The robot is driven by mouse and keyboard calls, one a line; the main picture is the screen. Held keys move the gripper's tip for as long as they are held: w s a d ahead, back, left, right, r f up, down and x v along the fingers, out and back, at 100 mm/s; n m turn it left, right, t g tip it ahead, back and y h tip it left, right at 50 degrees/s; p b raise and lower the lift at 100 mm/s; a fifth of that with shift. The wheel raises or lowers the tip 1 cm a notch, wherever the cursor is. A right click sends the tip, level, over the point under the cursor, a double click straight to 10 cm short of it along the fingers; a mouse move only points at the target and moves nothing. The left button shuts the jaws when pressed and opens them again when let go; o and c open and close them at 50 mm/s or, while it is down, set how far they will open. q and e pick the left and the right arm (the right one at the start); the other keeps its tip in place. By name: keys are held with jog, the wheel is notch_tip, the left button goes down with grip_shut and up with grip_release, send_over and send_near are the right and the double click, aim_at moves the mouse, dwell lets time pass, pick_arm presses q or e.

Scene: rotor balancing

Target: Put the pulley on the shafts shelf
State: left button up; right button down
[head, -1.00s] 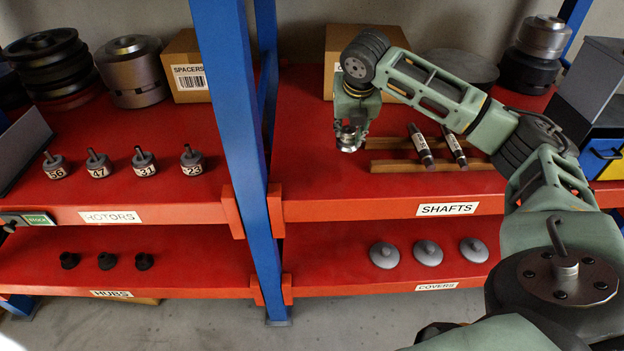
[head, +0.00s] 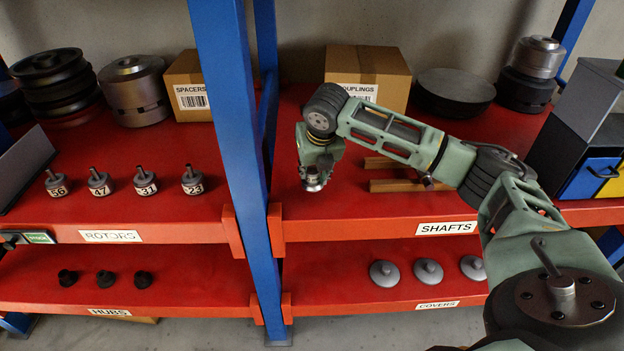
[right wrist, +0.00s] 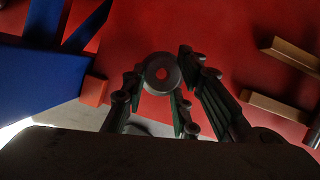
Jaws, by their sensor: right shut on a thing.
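My right gripper (head: 314,178) hangs pointing down over the front left part of the red shafts shelf (head: 370,222), close to the blue upright. It is shut on the pulley (right wrist: 162,73), a small grey ring with a hole in its middle, which shows between the fingers (right wrist: 160,95) in the right wrist view. In the head view the pulley (head: 314,186) is a small metallic bit at the fingertips. Whether it touches the shelf I cannot tell. My left gripper is not in view.
A wooden shaft rack (head: 392,185) lies right of my gripper, partly behind my arm. The blue upright (head: 235,130) stands to the left. A couplings box (head: 385,65) stands at the back. The shelf's front left is bare. Covers (head: 428,271) lie on the shelf below.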

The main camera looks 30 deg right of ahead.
aim_at(313, 177)
jog(key=shift+f, duration=2.05)
jog(key=shift+p, duration=0.3)
jog(key=c, duration=1.4)
grip_release()
jog(key=v, duration=1.2)
jog(key=shift+a, duration=0.15)
